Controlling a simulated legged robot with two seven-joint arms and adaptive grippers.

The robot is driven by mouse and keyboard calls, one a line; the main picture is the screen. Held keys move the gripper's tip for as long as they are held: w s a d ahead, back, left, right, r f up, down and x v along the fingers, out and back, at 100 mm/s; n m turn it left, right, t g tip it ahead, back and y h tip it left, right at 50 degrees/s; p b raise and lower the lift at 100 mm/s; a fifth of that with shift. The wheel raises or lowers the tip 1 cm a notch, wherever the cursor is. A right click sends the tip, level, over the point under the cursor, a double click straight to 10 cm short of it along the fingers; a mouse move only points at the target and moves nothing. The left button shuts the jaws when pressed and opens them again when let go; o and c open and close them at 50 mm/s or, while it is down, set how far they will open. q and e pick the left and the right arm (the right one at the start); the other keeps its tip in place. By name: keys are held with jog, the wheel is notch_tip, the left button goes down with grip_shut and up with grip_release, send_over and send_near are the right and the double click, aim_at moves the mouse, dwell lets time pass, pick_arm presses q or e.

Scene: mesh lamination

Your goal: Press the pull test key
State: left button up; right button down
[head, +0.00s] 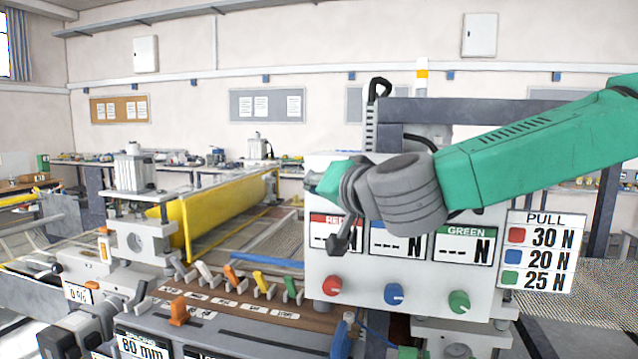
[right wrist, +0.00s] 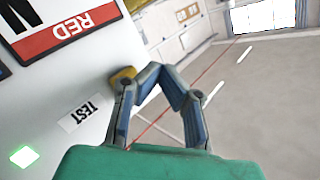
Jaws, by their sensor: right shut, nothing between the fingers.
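The white control box (head: 322,276) stands right of centre in the head view, with RED, BLUE and GREEN displays. In the right wrist view a yellow key (right wrist: 122,76) is at the edge of the box face, near a TEST label (right wrist: 86,111). My right gripper (right wrist: 160,70) is shut and empty, its fingertips close beside the yellow key; I cannot tell if they touch it. In the head view my right gripper (head: 340,242) hangs in front of the box's left part and covers part of the RED display. The key does not show there. My left gripper is not in view.
A red knob (head: 332,286), blue knob (head: 394,294) and green knob (head: 459,301) line the box below the displays. A PULL sign (head: 542,251) is at its right. Coloured levers (head: 260,281) and a yellow roller guard (head: 225,210) stand to the left.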

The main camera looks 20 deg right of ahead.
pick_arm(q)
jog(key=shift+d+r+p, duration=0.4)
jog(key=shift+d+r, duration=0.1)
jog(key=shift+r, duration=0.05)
pick_arm(e)
jog(key=shift+w+d, duration=0.4)
jog(key=shift+d, duration=0.3)
jog(key=shift+w+d, duration=0.4)
jog(key=shift+d, duration=0.3)
jog(key=shift+s+a, duration=0.6)
jog(key=shift+s, duration=0.2)
